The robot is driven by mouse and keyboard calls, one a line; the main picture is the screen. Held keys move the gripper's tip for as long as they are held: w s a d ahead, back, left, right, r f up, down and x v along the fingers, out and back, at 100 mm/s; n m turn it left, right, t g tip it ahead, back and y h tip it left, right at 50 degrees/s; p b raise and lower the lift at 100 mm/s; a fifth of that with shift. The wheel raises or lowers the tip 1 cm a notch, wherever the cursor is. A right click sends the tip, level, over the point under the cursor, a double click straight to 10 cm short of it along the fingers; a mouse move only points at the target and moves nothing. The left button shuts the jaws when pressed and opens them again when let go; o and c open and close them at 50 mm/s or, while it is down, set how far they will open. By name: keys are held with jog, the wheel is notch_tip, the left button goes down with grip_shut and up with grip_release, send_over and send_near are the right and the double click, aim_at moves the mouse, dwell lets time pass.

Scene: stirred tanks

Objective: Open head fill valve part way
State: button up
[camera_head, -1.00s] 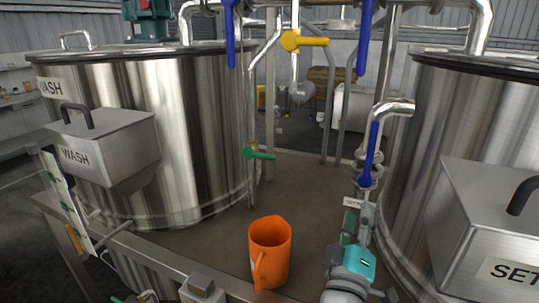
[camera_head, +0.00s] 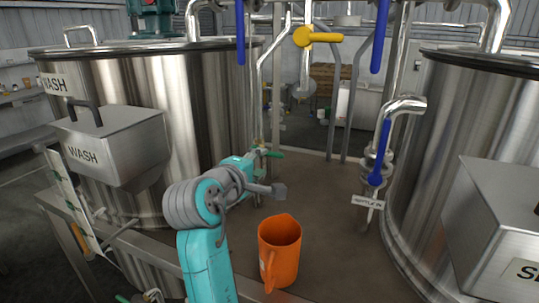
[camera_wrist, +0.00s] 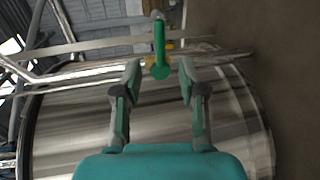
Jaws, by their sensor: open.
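A valve with a green lever handle (camera_head: 272,154) sits low on a pipe beside the WASH tank (camera_head: 205,110). No tag naming the head fill valve is readable. My gripper (camera_head: 258,155) reaches toward this green handle from the left, its fingers small and partly hidden by my arm. In the wrist view my gripper (camera_wrist: 160,68) is open, and the green handle (camera_wrist: 160,50) stands upright between and just beyond the fingertips, with no visible contact. A yellow lever handle (camera_head: 318,37) is on the upper middle pipe. Blue levers hang at the upper left (camera_head: 240,35) and upper right (camera_head: 379,35).
An orange jug (camera_head: 280,252) stands on the brown deck just right of my arm. Another blue lever (camera_head: 380,152) is on the bent pipe by the right tank (camera_head: 445,130). A WASH box (camera_head: 112,145) juts out at left.

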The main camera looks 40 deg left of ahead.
aim_at(272, 155)
jog(key=x, duration=0.9)
jog(key=shift+w, duration=0.1)
grip_shut()
